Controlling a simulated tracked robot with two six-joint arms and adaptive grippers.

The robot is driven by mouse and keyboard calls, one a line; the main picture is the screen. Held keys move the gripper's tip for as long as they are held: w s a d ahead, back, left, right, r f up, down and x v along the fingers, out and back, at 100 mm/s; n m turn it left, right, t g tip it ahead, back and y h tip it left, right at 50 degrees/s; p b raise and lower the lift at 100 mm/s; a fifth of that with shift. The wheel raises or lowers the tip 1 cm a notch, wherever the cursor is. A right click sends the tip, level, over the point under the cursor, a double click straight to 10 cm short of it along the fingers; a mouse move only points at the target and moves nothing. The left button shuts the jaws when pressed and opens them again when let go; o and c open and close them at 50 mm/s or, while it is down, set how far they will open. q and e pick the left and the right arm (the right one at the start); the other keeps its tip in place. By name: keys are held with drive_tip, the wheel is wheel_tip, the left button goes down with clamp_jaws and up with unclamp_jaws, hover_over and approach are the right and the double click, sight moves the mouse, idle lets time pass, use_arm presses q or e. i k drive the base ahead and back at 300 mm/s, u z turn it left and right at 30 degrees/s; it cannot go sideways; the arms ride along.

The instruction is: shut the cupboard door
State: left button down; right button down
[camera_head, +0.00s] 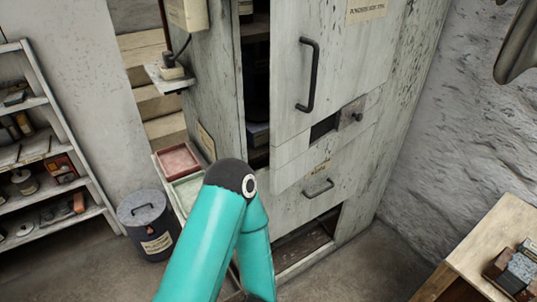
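The tall, worn grey-white cupboard (221,80) stands in the middle of the view. Its door (345,60) stands ajar, with a dark gap showing shelves along its left edge. The door has a dark vertical bar handle (312,75). Below it are a dark slot (323,128) and a small knob (355,117). A lower front panel has a small curved handle (318,189). One teal arm of mine bends at a dark elbow in front of the cupboard's lower left. Neither gripper shows, so no contact with the door is visible.
A lidded grey bin (146,218) and red (177,161) and green (186,190) trays are left of the cupboard. A loaded shelf rack (42,150) stands far left. A wooden table (492,235) is at lower right. Floor between cupboard and table is clear.

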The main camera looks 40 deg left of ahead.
sight(326, 55)
drive_tip(key=u, duration=0.55)
drive_tip(key=k, duration=1.25)
drive_tip(key=z, duration=0.55)
drive_tip(key=i, duration=1)
drive_tip(key=u, duration=0.05)
